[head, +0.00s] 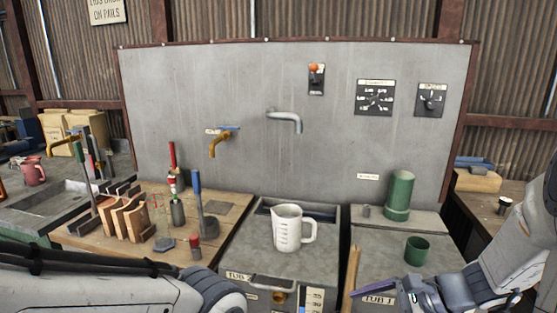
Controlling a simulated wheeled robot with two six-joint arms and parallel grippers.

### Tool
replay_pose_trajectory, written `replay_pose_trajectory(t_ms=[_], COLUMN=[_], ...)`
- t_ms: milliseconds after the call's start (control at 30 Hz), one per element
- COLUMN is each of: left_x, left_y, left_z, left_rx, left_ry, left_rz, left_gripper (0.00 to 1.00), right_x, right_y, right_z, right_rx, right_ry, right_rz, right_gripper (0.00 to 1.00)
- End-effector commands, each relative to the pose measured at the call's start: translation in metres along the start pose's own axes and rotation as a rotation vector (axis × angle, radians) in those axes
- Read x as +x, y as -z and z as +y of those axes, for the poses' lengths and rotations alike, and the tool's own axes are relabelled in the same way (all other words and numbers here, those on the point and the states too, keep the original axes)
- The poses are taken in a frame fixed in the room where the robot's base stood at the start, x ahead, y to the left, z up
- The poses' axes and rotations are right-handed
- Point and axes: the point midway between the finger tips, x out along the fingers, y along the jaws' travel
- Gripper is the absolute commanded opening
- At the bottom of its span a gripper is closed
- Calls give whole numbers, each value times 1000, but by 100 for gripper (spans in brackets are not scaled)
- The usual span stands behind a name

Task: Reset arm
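My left arm (90,290) lies along the bottom left edge and ends in a dark rounded part; its fingertips do not show. My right arm (520,245) comes in from the right, folded low in front of the right tub. Dark parts at its end (415,297) are at the bottom edge, partly cut off, and I cannot tell whether the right gripper is open or shut. No object is clearly seen in either gripper. A white measuring jug (290,228) stands upright on the left tub, apart from both arms.
A grey panel (220,90) with a brass tap (219,143), a grey spout (285,117) and dials stands behind. A green cylinder (399,192) and green cup (417,250) stand at right. The wooden bench (120,250) at left is crowded with tools. A wooden stick (351,280) rises between the tubs.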

Motion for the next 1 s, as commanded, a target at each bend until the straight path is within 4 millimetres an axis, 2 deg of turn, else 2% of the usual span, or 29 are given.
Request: replay_pose_trajectory(t_ms=[33, 200, 300, 433, 600, 700, 833, 1000], left_x=[-6, -15, -20, -27, -34, -37, -38, -38], left_y=[0, 1, 1, 2, 2, 2, 2, 2], left_z=[0, 1, 2, 2, 2, 3, 3, 3], left_rx=[0, 0, 0, 0, 0, 0, 0, 0], left_ry=[0, 0, 0, 0, 0, 0, 0, 0], left_rz=[0, 0, 0, 0, 0, 0, 0, 0], left_gripper=[50, 50, 50, 50, 50, 50, 50, 50], right_x=[10, 28, 27, 20, 9, 6, 5, 5], right_y=[-26, -76, -94, -110, -124, -131, -136, -136], right_z=[16, 77, 109, 139, 158, 163, 165, 165], right_rx=[-142, -615, -910, -1306, -1765, -1951, -2079, -2106], right_ry=[-106, -424, -586, -762, -910, -952, -975, -982], right_rz=[10, 41, 51, 54, 46, 41, 37, 37], right_gripper=[100, 100, 100, 100, 100, 100, 100, 100])
